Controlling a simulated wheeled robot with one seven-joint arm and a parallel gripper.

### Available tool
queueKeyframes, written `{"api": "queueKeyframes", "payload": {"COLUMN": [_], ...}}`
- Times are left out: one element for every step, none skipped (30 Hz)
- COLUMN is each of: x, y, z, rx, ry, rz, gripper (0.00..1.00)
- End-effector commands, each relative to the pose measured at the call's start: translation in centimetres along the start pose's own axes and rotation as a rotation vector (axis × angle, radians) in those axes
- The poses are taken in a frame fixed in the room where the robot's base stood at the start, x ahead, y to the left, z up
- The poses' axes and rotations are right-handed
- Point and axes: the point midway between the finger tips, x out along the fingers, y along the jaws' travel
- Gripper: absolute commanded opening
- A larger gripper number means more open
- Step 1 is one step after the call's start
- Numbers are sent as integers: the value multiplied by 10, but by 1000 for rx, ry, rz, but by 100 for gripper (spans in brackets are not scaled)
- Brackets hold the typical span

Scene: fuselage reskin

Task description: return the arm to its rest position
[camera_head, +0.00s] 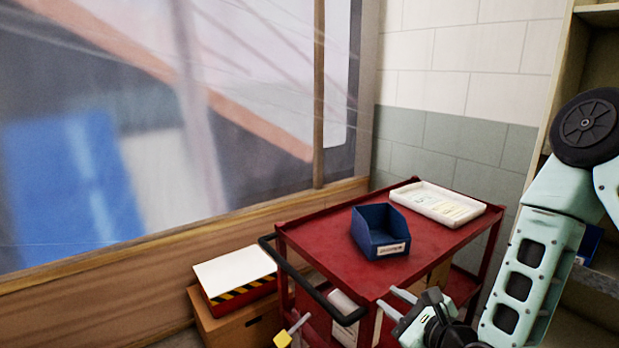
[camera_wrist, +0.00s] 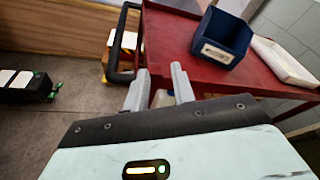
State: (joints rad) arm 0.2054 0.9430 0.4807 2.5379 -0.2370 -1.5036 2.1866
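My gripper (camera_head: 393,303) is at the near edge of the red cart, at the lower right of the head view, with my pale green arm reaching down to it from the right. In the wrist view my gripper (camera_wrist: 158,84) shows two grey fingers apart, with nothing between them that I can see held. The fingers point toward the cart's near side and handle. I cannot tell from these views how far the fingertips are from the cart.
The red cart (camera_head: 330,237) carries a blue bin (camera_head: 380,232) and a white tray (camera_head: 437,204). Its black handle (camera_head: 305,285) faces left. A striped box (camera_head: 238,285) sits on a cardboard box (camera_head: 240,327) beside it. Shelving stands at the right.

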Motion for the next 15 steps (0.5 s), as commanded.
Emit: {"api": "queueKeyframes", "payload": {"x": [1, 2, 2, 2, 1, 0, -2, -4, -9, -13, -18, -25, -32, -38, -48], "y": [5, 10, 15, 19, 24, 30, 36, 41, 48, 53, 57, 63, 67, 71, 75], "z": [6, 8, 12, 14, 17, 21, 25, 28, 32, 36, 39, 43, 46, 49, 53], "rx": [-80, -131, -205, -265, -332, -430, -511, -597, -718, -811, -901, -1018, -1104, -1189, -1298], "ry": [12, 22, 34, 45, 54, 65, 74, 81, 88, 91, 92, 90, 84, 76, 62], "rz": [39, 66, 103, 133, 166, 216, 258, 303, 367, 417, 468, 537, 590, 642, 714], "gripper": [25, 25, 25, 25, 25, 25, 25, 25, 25, 25, 25, 25, 25, 25, 25]}}
